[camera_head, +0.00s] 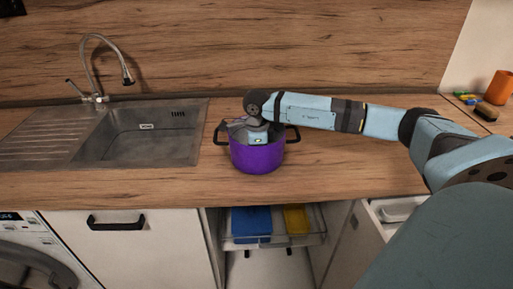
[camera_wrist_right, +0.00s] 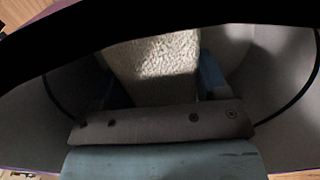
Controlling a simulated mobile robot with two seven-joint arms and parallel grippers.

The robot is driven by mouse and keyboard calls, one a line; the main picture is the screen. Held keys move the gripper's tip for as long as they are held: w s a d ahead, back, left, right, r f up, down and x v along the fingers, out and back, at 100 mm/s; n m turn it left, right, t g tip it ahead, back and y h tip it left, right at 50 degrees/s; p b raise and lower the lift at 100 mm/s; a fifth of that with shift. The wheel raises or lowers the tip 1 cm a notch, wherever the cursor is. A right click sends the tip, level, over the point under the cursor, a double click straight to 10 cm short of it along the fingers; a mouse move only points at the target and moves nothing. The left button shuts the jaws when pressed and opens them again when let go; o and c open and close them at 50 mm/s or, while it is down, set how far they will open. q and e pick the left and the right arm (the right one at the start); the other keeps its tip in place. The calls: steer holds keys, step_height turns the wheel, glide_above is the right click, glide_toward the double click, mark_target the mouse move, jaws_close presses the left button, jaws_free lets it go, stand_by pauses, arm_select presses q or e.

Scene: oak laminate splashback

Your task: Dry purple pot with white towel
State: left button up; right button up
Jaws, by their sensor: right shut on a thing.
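The purple pot (camera_head: 257,158) stands upright on the wooden counter, right of the sink, with a dark handle on each side. My right arm reaches in from the right, and its wrist is over the pot's opening. In the right wrist view my right gripper (camera_wrist_right: 155,95) points down inside the pot, whose grey inner wall (camera_wrist_right: 275,100) curves around it. The gripper is shut on the white towel (camera_wrist_right: 152,62), a pale, rough cloth between its blue fingers. The towel's lower end and the pot's bottom are hard to make out. My left gripper is not in view.
A steel sink (camera_head: 150,135) with a tap (camera_head: 100,70) is at the left. An open drawer below the counter holds a blue cloth (camera_head: 251,222) and a yellow cloth (camera_head: 296,219). An orange cup (camera_head: 499,87) and a brush (camera_head: 486,112) are at the far right.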

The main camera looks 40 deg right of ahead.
steer(key=shift+w, duration=0.1)
steer(key=shift+w+d, duration=0.35)
steer(key=shift+w, duration=0.05)
steer(key=shift+w+d+b, duration=0.35)
steer(key=shift+w+d, duration=0.1)
steer(key=shift+w, duration=0.05)
steer(key=shift+s+a, duration=0.7)
steer(key=shift+s, duration=0.1)
steer(key=shift+s+a+f, duration=0.1)
steer(key=shift+s+a, duration=0.1)
steer(key=shift+s, duration=0.05)
